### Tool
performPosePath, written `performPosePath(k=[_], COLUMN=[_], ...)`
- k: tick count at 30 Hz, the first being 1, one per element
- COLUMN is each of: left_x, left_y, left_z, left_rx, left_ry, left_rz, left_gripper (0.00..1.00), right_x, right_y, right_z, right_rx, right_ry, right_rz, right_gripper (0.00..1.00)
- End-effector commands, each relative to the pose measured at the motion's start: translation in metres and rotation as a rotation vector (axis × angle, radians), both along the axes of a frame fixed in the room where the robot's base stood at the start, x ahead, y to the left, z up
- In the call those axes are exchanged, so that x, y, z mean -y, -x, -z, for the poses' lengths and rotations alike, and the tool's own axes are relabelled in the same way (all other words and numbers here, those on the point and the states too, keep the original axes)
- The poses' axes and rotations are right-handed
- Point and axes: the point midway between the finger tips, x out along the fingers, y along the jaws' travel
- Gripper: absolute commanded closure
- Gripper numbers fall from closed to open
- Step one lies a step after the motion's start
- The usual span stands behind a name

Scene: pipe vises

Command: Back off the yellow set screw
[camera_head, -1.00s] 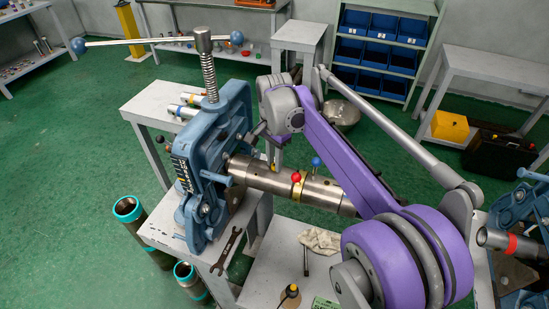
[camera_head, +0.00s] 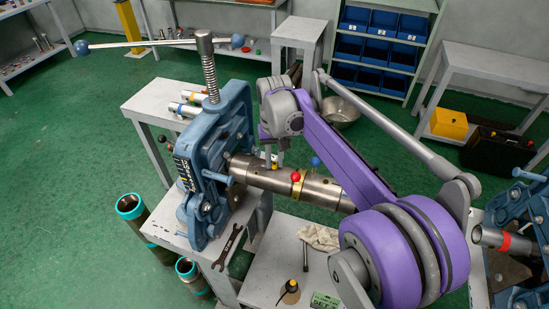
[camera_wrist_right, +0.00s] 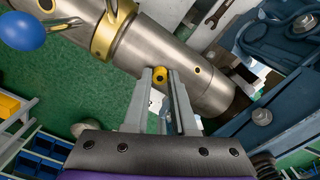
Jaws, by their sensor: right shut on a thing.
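A steel pipe (camera_head: 325,191) is clamped in the blue pipe vise (camera_head: 212,160). The yellow set screw (camera_wrist_right: 160,74) shows in the right wrist view, near the pipe's side. My right gripper (camera_wrist_right: 161,79) is shut on it, one finger on each side of its yellow head. In the head view the fingertips of my right gripper (camera_head: 272,158) are beside the pipe, close to the vise, and a little yellow shows there. The screw's shank is hidden. My left gripper is not in view.
The pipe has a yellow band (camera_wrist_right: 104,36) with a red ball knob (camera_head: 296,177) and a blue ball knob (camera_wrist_right: 22,30) near it. A wrench (camera_head: 228,247) lies on the bench by the vise. A second vise (camera_head: 520,230) stands at the right edge.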

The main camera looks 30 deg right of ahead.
Motion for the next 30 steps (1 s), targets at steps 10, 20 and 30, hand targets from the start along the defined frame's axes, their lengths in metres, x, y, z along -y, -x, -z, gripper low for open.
performPosePath(k=[10, 20, 30], left_x=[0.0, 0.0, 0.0], left_y=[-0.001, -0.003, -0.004], left_z=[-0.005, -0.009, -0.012], left_rx=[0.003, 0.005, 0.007], left_ry=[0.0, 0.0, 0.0], left_rz=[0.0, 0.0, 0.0], left_gripper=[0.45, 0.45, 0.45], right_x=[-0.001, -0.001, -0.001], right_y=[0.001, 0.001, 0.001], right_z=[0.002, 0.002, 0.002], right_rx=[-0.003, -0.003, -0.003], right_ry=[-0.002, -0.002, -0.003], right_rz=[-0.328, -0.642, -0.964], right_gripper=[1.0, 1.0, 1.0])
